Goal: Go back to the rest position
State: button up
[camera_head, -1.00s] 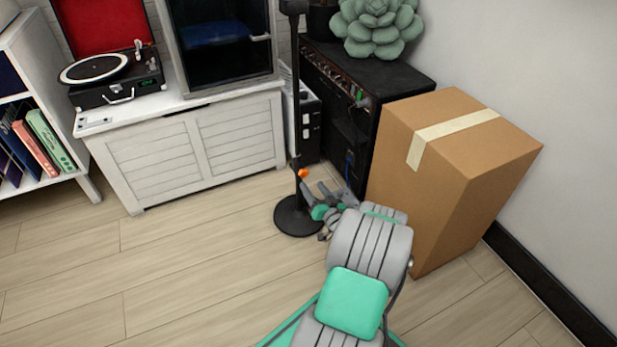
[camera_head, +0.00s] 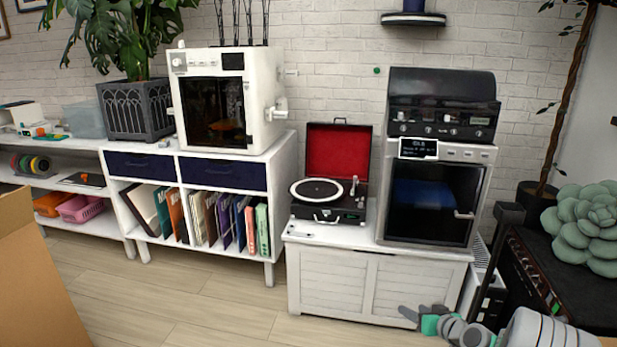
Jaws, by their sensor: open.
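A black amplifier (camera_head: 540,285) with a succulent (camera_head: 588,228) stands at the right, close to my arm. A cardboard box (camera_head: 35,290) is at the left edge. A record player (camera_head: 330,190) sits on the cabinet. The wooden floor (camera_head: 190,305) is clear in the middle.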

jog(key=s+a+r+n+g+p, duration=0.1)
jog(key=s+a+r+g+p, duration=0.2)
jog(key=a+r, duration=0.45)
jog(key=s+a+r+g+p, duration=0.1)
jog(key=s+a+r+p, duration=0.4)
jog(key=r, duration=0.6)
jog(key=s+a+r+n+g+p, duration=0.15)
jog(key=a+r+p, duration=0.3)
jog(key=r, duration=0.45)
jog(key=s+a+r+m+g+h+p, duration=0.1)
jog(key=s+r+p, duration=0.4)
jog(key=s, duration=0.5)
jog(key=s+a+r+m+g+h+p, duration=0.1)
jog(key=s+a+r+g+h+p, duration=0.1)
jog(key=s+r+p, duration=0.3)
jog(key=s+a+r, duration=0.1)
jog(key=s+r, duration=0.2)
jog(key=s, duration=0.1)
jog(key=shift+s+a+r+p, duration=0.3)
jog(key=shift+s+a, duration=0.05)
jog(key=shift+s, duration=0.05)
jog(key=shift+m+g, duration=0.25)
